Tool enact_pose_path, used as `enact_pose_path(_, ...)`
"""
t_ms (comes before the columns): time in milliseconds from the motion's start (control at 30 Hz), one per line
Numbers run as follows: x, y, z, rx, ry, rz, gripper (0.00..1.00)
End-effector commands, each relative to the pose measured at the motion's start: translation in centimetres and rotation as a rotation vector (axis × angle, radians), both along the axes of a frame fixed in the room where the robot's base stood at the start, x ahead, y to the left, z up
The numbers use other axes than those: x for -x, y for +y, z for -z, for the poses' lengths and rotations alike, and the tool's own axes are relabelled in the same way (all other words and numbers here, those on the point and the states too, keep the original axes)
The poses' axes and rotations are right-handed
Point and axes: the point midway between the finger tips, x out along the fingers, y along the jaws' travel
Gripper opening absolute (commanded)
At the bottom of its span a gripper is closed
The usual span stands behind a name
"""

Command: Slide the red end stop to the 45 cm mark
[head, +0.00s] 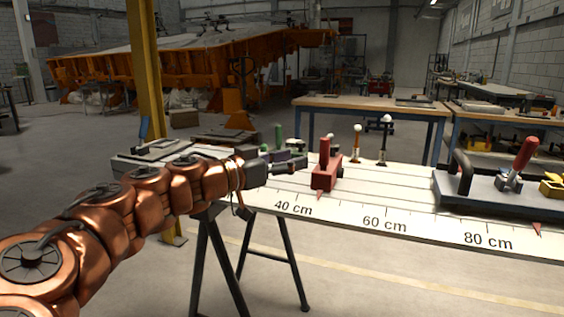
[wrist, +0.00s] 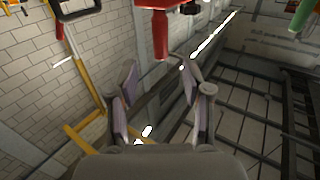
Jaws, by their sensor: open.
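The red end stop (head: 325,178) with its upright red handle stands on the white scale board (head: 350,208). Its small red pointer (head: 319,196) lies between the 40 cm and 60 cm labels, much nearer 40 cm. My gripper (head: 296,167) is just left of the stop, at about the height of its body. In the wrist view the fingers of my gripper (wrist: 160,75) are spread and empty. The red handle (wrist: 161,35) shows just beyond the fingertips, roughly centred between them. I cannot tell how small the gap is.
A dark sled (head: 480,195) with a black handle and red lever sits on the board at right. Green-handled (head: 278,137) parts stand behind my gripper. Two white-knobbed posts (head: 386,138) stand behind the stop. The board between stop and sled is clear.

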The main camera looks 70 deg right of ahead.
Motion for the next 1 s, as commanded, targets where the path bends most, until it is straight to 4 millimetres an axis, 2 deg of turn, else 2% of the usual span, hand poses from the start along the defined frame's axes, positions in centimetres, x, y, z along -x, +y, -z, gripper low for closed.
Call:
enact_pose_path(300,-1.0,1.5,0.0,0.001,-0.001,-0.003,0.49)
enact_pose_path(1000,-0.9,1.7,-0.3,-0.019,-0.002,-0.005,0.49)
